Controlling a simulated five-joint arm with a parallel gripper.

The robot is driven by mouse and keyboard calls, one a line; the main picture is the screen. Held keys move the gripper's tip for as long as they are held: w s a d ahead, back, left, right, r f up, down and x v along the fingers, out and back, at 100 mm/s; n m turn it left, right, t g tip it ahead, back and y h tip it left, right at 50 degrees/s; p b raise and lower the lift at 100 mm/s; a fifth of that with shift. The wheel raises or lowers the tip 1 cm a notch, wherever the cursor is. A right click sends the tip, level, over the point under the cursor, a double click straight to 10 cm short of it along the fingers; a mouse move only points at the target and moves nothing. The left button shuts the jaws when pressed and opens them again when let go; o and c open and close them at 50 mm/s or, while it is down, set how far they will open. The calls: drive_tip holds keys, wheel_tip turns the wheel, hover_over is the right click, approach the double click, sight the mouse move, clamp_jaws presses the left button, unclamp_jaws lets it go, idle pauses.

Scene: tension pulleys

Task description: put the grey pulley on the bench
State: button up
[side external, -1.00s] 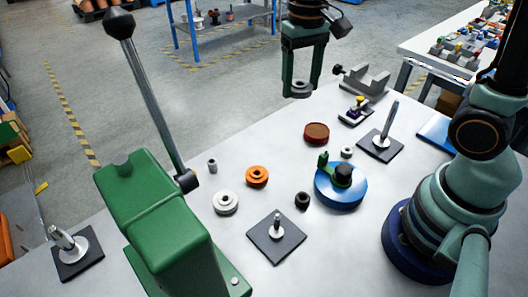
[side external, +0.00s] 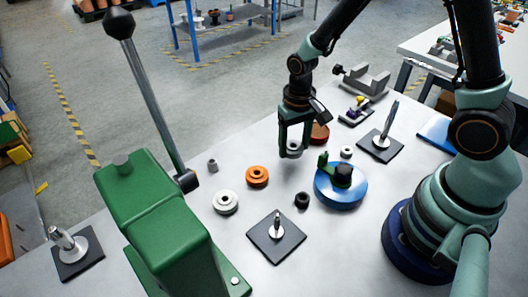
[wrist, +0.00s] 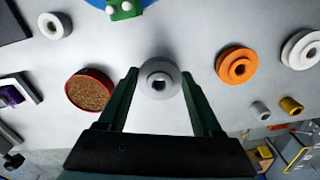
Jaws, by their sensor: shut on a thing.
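The grey pulley (wrist: 159,80) sits between the two fingers of my gripper (wrist: 160,88) in the wrist view, its bore facing the camera. In the side view my gripper (side external: 294,152) points down, shut on the grey pulley (side external: 294,147), which shows between the fingertips. It appears held above the bench (side external: 215,260), though the height of the gap is hard to tell. The bench is light grey, with a bare patch around and below the gripper.
An orange pulley (side external: 257,176) and a white pulley (side external: 225,202) lie to the left. A red-rimmed tin (side external: 320,134) stands close behind the gripper. A blue disc (side external: 340,190) with a green part lies to the right. A dark plate with a post (side external: 277,232) is in front.

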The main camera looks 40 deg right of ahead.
drive_tip(key=shift+f, duration=1.1)
drive_tip(key=shift+f, duration=0.1)
drive_tip(key=o, duration=1.4)
drive_tip(key=shift+o, duration=0.2)
drive_tip(key=s+d+r+n+t, duration=0.1)
drive_tip(key=s+r+t, duration=0.1)
drive_tip(key=r, duration=1)
drive_tip(key=s+d+r+n+t, duration=0.2)
drive_tip(key=s+r+t, duration=0.1)
drive_tip(key=r, duration=0.9)
drive_tip(key=shift+s+r+t, duration=0.3)
drive_tip(key=shift+s+r, duration=0.05)
drive_tip(key=shift+s, duration=0.3)
